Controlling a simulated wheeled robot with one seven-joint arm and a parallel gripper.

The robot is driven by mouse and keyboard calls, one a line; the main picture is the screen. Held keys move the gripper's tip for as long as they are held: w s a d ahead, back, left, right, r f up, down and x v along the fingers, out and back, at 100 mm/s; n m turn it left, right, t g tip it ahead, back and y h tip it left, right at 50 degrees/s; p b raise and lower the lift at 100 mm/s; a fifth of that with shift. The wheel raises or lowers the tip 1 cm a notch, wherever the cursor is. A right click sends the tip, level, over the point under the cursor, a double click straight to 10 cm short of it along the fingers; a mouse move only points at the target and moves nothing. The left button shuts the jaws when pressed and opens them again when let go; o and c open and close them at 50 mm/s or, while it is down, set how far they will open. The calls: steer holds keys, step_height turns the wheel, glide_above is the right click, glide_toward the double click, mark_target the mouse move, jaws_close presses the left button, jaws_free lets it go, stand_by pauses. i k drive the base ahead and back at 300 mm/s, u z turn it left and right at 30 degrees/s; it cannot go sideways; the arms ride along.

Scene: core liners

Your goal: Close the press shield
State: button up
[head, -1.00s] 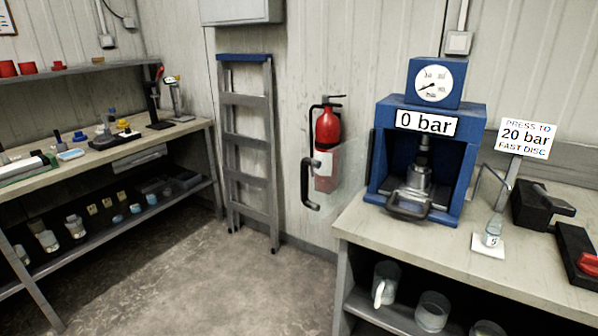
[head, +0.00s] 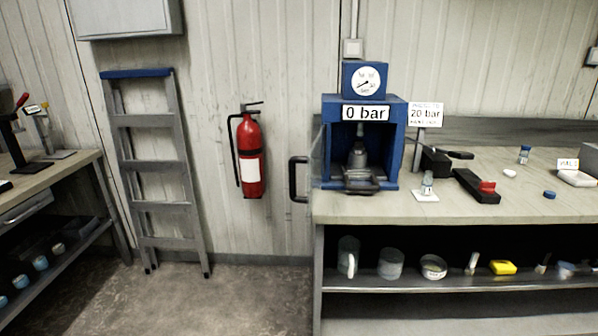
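The blue press (head: 396,145) stands at the left end of the right bench. A gauge (head: 367,81) sits on top, and a sign (head: 366,113) on its front reads 0 bar. The press shield (head: 317,155) is a clear panel at the left side of the press. It stands swung open, seen nearly edge-on, with its dark handle (head: 293,180) jutting left past the bench end. The press front is uncovered, with a grey metal piece (head: 357,155) inside and a dark handled part (head: 361,186) at the front. My gripper is not in view.
A red fire extinguisher (head: 250,155) hangs on the wall left of the shield handle. A ladder (head: 150,170) leans farther left. The floor (head: 220,300) in front looks clear.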

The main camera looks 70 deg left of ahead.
mark_target(319, 157)
steer(key=u, duration=2.2)
steer(key=i, duration=1)
steer(key=z, duration=0.1)
